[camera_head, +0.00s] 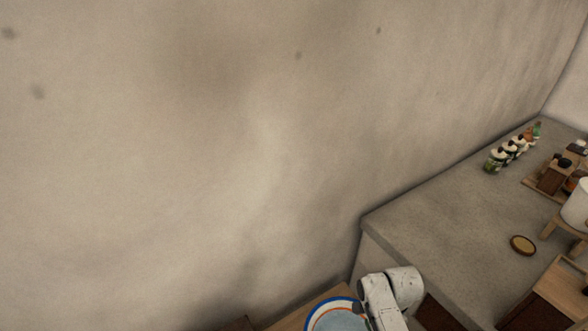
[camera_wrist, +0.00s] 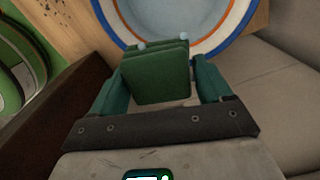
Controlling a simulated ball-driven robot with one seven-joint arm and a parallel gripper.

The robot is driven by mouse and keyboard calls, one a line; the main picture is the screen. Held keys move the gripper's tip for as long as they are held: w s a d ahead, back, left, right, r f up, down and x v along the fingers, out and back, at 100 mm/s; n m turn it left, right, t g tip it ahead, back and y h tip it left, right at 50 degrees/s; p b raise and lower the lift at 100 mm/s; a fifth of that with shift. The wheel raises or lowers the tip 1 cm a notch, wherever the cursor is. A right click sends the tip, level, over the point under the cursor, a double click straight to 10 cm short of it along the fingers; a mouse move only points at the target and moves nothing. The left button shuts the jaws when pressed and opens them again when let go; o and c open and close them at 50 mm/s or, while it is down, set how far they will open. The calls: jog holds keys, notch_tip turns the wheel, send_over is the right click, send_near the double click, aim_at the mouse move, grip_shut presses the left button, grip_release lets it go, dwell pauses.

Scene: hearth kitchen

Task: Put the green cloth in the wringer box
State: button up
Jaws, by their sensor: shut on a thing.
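In the wrist view my gripper (camera_wrist: 160,72) has its two teal fingers on either side of the green cloth (camera_wrist: 158,84). The cloth looks like a thick folded block and is held upright between them. A round basin with a blue, white and orange rim (camera_wrist: 133,43) and a pale blue inside lies just beyond the cloth. The basin also shows at the bottom of the head view (camera_head: 313,314), partly hidden by my arm. My gripper and the cloth are out of the head view. I cannot make out the wringer box for sure.
In the wrist view a dark brown surface (camera_wrist: 62,112) and a green tray-like thing (camera_wrist: 12,75) are at left. In the head view a grey counter (camera_head: 450,225) holds small bottles (camera_head: 507,150), a round lidded thing (camera_head: 522,245) and a white pot (camera_head: 577,205). A bare wall fills the left.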

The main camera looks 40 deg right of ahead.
jog(key=w+a+r+n, duration=0.7)
jog(key=w+a+n, duration=0.3)
jog(key=a+n, duration=0.1)
jog(key=w+a+r+n, duration=0.7)
jog(key=w+a+n, duration=0.3)
jog(key=a+n, duration=0.15)
jog(key=s+f, duration=0.2)
jog(key=s, duration=0.6)
jog(key=shift+s+a+f+m, duration=0.15)
jog(key=shift+f+m, duration=0.15)
jog(key=shift+m, duration=0.05)
